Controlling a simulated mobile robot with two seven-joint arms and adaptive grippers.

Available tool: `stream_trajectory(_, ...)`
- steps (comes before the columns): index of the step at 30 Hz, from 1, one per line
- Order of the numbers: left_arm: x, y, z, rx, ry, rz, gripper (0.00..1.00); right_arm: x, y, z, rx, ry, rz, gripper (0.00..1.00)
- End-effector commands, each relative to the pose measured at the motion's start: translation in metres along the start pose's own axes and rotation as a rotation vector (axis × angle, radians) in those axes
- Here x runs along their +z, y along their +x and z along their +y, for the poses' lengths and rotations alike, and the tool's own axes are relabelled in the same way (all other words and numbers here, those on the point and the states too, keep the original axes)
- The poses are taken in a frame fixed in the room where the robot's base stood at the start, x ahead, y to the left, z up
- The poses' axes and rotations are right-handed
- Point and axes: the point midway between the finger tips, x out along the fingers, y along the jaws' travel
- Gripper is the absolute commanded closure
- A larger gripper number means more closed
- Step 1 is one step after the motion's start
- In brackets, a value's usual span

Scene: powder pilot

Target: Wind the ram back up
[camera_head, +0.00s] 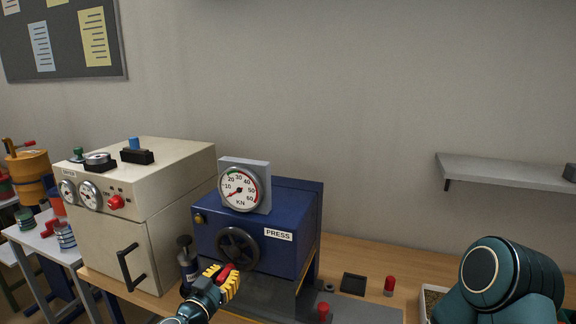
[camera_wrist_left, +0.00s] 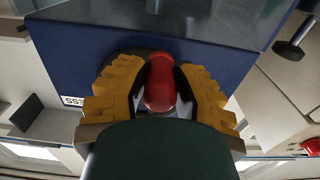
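The blue press (camera_head: 290,225) stands on the wooden bench with a dark handwheel (camera_head: 238,249) on its front. A round gauge (camera_head: 241,188) marked KN sits on top, its red needle low on the left of the dial. My left gripper (camera_head: 228,282) is at the lower edge of the wheel, its yellow fingers around the wheel's red knob (camera_wrist_left: 160,85). In the left wrist view the left gripper (camera_wrist_left: 160,88) has a finger close against each side of the knob. The ram is not clearly visible. My right gripper is out of view.
A cream oven-like cabinet (camera_head: 158,190) stands left of the press. A dark bottle-shaped object (camera_head: 187,262) is close to my left gripper. Red-topped pieces (camera_head: 389,286) and a dark square tray (camera_head: 353,284) lie right. A shelf (camera_head: 505,171) hangs on the wall.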

Motion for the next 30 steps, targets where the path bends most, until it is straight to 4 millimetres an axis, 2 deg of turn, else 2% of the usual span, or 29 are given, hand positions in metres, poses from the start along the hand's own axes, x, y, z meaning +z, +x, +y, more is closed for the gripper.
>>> stream_trajectory(5, -0.001, 0.000, -0.002, 0.000, 0.001, 0.000, 1.00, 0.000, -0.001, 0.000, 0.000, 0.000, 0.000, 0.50)
stream_trajectory(15, -0.018, 0.000, -0.026, -0.002, 0.003, 0.003, 1.00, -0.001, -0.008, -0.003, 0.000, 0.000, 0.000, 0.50)
stream_trajectory(26, -0.019, 0.000, -0.028, 0.000, 0.001, 0.003, 1.00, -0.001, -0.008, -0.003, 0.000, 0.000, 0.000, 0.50)
stream_trajectory(30, -0.029, 0.000, -0.032, 0.000, 0.005, 0.004, 1.00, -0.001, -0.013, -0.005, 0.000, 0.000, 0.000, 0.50)
